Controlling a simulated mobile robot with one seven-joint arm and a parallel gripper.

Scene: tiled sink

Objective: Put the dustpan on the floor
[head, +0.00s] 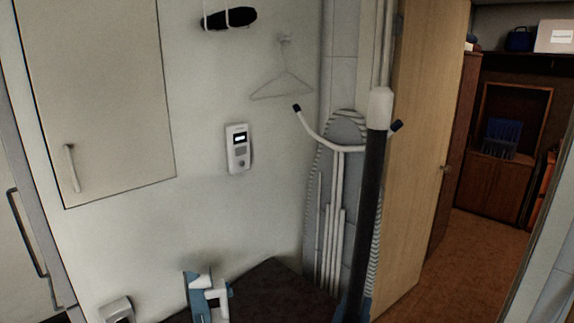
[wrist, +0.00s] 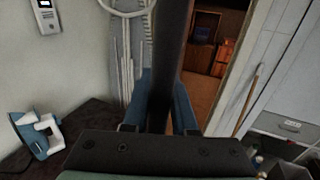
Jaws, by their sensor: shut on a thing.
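A long dark handle with a pale grey top (head: 372,190) stands nearly upright in the head view, right of centre. I take it to be the dustpan's handle; the pan itself is out of view. In the wrist view the dark handle (wrist: 168,55) runs from the top edge down between the two blue fingers of my gripper (wrist: 158,108). My gripper is shut on it. In the head view only a small blue bit of the gripper shows at the bottom edge, beside the handle. The floor (head: 455,265) shows through the doorway at the right.
A blue and white iron (head: 208,298) rests on a dark surface (head: 268,280) to the left. A folded ironing board (head: 325,210) stands against the wall behind the handle. An open wooden door (head: 420,150) is right of it. The doorway floor looks clear.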

